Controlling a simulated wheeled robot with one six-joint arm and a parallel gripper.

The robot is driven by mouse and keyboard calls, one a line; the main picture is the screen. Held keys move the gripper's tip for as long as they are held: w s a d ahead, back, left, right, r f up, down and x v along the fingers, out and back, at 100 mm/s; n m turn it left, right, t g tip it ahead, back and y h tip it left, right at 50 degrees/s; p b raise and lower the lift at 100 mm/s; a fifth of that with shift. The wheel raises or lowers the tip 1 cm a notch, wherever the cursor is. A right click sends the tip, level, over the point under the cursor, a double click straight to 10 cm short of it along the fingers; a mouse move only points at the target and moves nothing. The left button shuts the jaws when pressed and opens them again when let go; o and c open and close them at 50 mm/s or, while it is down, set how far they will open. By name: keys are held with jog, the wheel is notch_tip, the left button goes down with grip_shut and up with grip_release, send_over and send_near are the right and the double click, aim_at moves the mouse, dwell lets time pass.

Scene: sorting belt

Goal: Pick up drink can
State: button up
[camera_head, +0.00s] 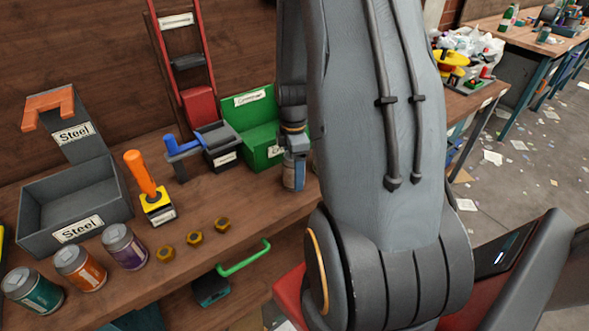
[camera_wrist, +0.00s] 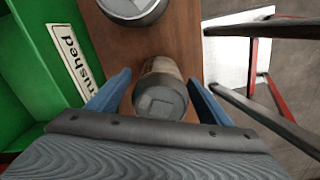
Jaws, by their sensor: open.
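My gripper (camera_head: 294,172) points down over the bench, in front of the green bin, partly behind my own arm. In the wrist view its two blue fingers (camera_wrist: 160,98) are open. A small brownish, can-like cylinder (camera_wrist: 162,80) with a dark grey end is between them, with gaps on both sides. A larger can (camera_wrist: 132,8) with a silvery lid is partly cut off at the top edge. In the head view, a teal can (camera_head: 33,291), an orange can (camera_head: 80,269) and a purple can (camera_head: 125,246) stand at the left, far from my gripper.
The green bin (camera_head: 251,128) also borders my gripper at the left in the wrist view (camera_wrist: 38,75). A grey Steel bin (camera_head: 75,205), an orange-handled lever (camera_head: 142,175) and brass nuts (camera_head: 194,239) occupy the bench (camera_head: 225,192). A green handle (camera_head: 245,260) projects at the front.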

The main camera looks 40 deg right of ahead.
jog(key=shift+f, duration=1.4)
jog(key=c, duration=1.1)
jog(key=shift+r, duration=0.15)
notch_tip(320, 180, up, 10)
jog(key=shift+f+b, duration=0.15)
jog(key=shift+b, duration=0.55)
